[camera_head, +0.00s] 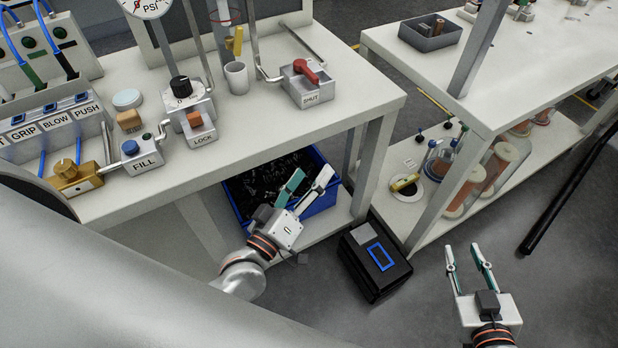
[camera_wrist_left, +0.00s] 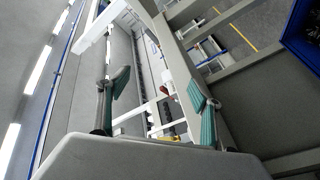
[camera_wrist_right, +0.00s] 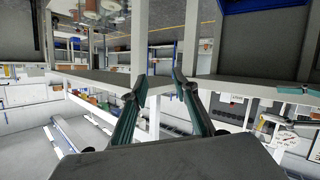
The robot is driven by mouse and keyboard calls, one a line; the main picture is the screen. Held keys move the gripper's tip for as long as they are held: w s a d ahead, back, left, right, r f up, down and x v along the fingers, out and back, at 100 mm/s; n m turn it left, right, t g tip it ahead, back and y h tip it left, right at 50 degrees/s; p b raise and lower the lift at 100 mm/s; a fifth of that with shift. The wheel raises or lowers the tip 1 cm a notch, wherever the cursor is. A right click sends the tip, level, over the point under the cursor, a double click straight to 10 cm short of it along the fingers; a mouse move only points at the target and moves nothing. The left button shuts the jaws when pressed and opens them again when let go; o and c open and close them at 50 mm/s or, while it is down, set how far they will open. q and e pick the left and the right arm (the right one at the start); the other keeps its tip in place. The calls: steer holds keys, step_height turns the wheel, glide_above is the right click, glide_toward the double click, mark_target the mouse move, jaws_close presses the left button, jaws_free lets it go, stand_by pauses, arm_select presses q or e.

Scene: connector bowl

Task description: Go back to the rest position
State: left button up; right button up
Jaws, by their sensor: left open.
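My left gripper (camera_head: 306,191) is in front of the left bench, near the blue bin on the low shelf. Its two green-padded fingers are spread apart with nothing between them. They also show apart in the left wrist view (camera_wrist_left: 158,95). My right gripper (camera_head: 469,258) is over the open floor at the lower right, pointing away from me. Its fingers are apart and empty. In the right wrist view they show apart as well (camera_wrist_right: 158,92).
A blue bin (camera_head: 325,200) of dark small parts stands under the left bench (camera_head: 340,112). A black box (camera_head: 374,258) with a blue-framed top is on the floor between the grippers. The right bench (camera_head: 530,75) has glass jars on its lower shelf.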

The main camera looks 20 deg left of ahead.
stand_by(0.5)
arm_select(q)
steer(key=s+a+f+m+g, duration=0.2)
steer(key=s+f+m+g, duration=0.2)
steer(key=f, duration=0.6)
steer(key=s+a+f+m+g, duration=0.2)
steer(key=s+f+m+g, duration=0.2)
steer(key=s+f+m, duration=0.3)
step_height(320, 180, down, 4)
steer(key=shift+s+f+y, duration=0.1)
steer(key=shift+s+y, duration=0.3)
steer(key=shift+s, duration=0.6)
arm_select(e)
steer(key=s+f+g, duration=0.1)
steer(key=s+f, duration=0.3)
steer(key=f, duration=0.4)
steer(key=s+f+m+g, duration=0.1)
steer(key=s+f+g, duration=0.1)
steer(key=s+f, duration=0.2)
step_height(320, 180, down, 4)
steer(key=shift+s+r, duration=0.1)
steer(key=shift+s, duration=0.1)
